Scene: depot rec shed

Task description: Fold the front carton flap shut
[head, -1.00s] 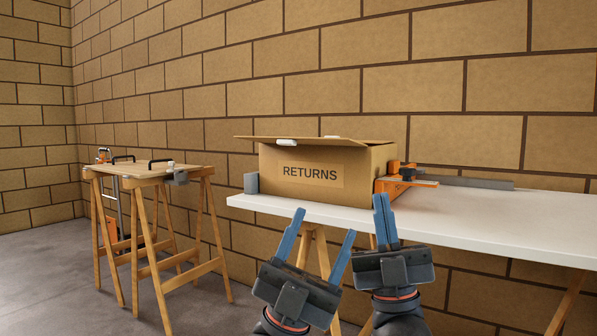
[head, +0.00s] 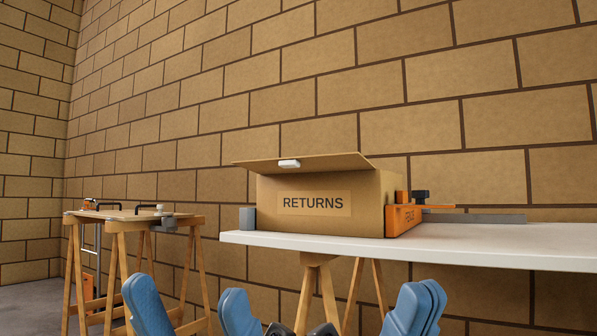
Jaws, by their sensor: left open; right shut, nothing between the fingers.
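The brown carton marked RETURNS (head: 358,207) stands upright on the white table, its label facing me. Its flap (head: 325,162) is open, sticking out at a slant above the label, with a small white tab (head: 289,163) on it. I see the flap's face from slightly below; the carton's inside is hidden. My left gripper (head: 194,305) is open and empty, its blue fingers wide apart at the bottom edge of the picture. My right gripper (head: 421,300) is shut with nothing between its fingers, below the table edge. Both are apart from the carton.
An orange clamp piece (head: 404,220) with a grey bar sits at the carton's right side. A grey block (head: 247,219) stands at its left. The white tabletop (head: 500,244) is clear at right. A wooden trestle table (head: 110,217) stands at left.

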